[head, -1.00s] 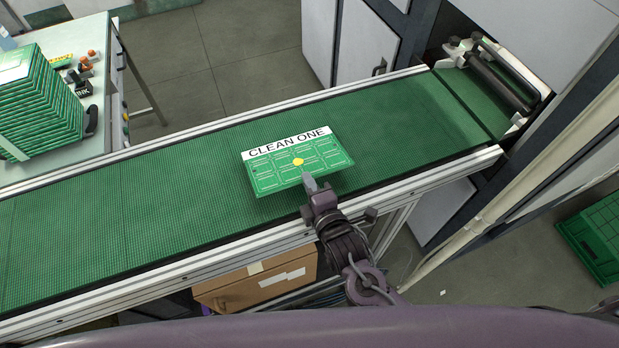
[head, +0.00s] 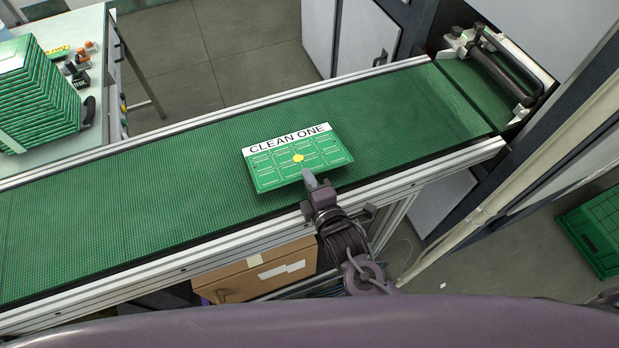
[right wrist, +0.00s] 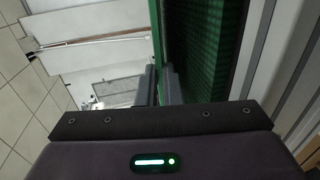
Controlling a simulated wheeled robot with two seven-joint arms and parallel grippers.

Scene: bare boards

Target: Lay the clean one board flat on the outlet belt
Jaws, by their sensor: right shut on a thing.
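The clean one board (head: 275,172) is a green panel with a white "CLEAN ONE" strip along its far edge and a yellow dot. It is over the middle of the green outlet belt (head: 420,110), face up and close to level. My right gripper (head: 309,178) is shut on its near edge. In the right wrist view the board (right wrist: 158,35) shows nearly edge-on between the fingers (right wrist: 161,85), with the belt (right wrist: 205,45) beside it. I cannot tell whether the board touches the belt. My left gripper is not in view.
A metal rail (head: 240,235) runs along the belt's near side. A roller unit (head: 500,70) stands at the belt's right end. A stack of green boards (head: 38,95) is on the table at far left. A cardboard box (head: 260,272) sits under the belt. Other belt surface is clear.

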